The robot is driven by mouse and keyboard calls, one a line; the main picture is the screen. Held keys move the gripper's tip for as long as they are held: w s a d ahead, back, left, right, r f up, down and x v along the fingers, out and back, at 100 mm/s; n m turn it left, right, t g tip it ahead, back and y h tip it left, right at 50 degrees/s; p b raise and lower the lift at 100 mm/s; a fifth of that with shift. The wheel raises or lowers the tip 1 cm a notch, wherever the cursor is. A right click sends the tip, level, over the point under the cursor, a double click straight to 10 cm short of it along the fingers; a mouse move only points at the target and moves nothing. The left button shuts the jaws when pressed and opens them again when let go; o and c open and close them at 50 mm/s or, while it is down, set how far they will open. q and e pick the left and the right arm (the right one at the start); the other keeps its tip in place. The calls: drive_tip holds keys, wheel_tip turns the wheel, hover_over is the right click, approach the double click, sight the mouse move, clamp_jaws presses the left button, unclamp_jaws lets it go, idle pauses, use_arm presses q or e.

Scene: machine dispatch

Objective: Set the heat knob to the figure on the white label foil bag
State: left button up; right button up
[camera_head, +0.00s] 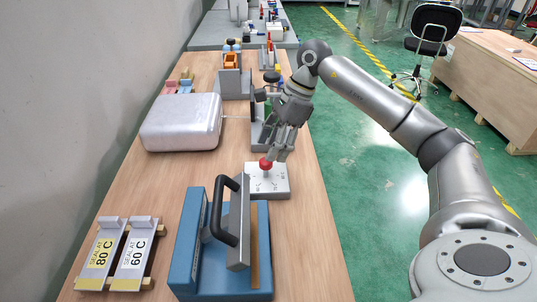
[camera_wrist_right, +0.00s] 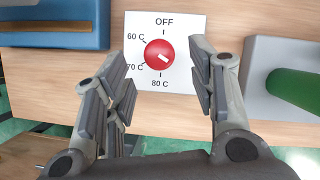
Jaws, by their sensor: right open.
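The red heat knob (camera_head: 265,163) sits on a white dial plate (camera_head: 280,183). The plate (camera_wrist_right: 185,80) reads OFF at top, 60 C upper left, 70 C lower left and 80 C at bottom. The white label foil bag (camera_head: 133,256) reads "SEAL AT 60 C". A yellow label bag (camera_head: 101,256) beside it reads "SEAL AT 80 C". My right gripper (camera_head: 276,154) is open at the knob, its fingers (camera_wrist_right: 160,65) appearing on either side; contact is unclear. My left gripper is out of view.
A blue sealer with a black handle (camera_head: 224,209) stands close in front of the dial plate. A silver box (camera_head: 183,122) lies at the left, and a grey fixture (camera_head: 257,133) with a green part stands behind the plate. The table's right edge is near.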

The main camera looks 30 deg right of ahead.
drive_tip(key=v, duration=0.8)
